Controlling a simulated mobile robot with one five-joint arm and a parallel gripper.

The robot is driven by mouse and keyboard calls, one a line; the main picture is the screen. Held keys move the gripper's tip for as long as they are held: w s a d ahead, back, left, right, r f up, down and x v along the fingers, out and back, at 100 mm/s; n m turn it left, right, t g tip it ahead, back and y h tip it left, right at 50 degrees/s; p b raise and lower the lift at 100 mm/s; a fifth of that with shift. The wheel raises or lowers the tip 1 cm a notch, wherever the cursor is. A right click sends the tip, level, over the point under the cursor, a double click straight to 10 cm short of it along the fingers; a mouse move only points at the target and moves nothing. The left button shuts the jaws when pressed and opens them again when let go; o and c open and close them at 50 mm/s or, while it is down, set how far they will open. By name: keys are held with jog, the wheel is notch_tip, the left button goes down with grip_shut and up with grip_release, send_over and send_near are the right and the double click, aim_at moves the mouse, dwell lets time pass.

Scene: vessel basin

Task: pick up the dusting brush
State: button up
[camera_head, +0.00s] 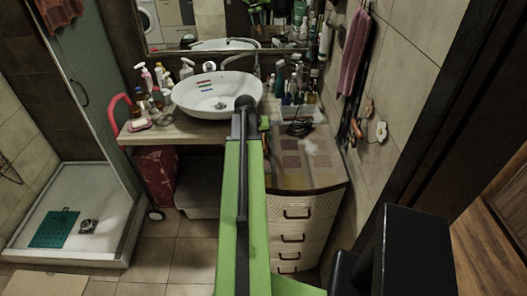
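I cannot pick out the dusting brush with certainty. My green and black arm rises up the middle of the picture. Its dark, rounded far end (245,104) overlaps the front rim of the white vessel basin (190,103). I cannot make out gripper fingers there, nor whether they are open or shut. My arm hides part of the counter and the cabinet's left side.
Bottles (160,76) and a soap dish (138,125) stand left of the basin. More bottles (300,82) crowd the right back. A dark cabled object (298,128) lies on the drawer cabinet (297,215). A shower tray (100,225) is at left. Tiled floor (185,255) is open in front.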

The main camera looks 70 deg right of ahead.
jog(key=shift+b+x, duration=0.4)
jog(key=shift+x, duration=0.8)
jog(key=shift+a+r, duration=0.1)
jog(key=shift+r, duration=0.05)
grip_shut()
jog(key=shift+r, duration=0.1)
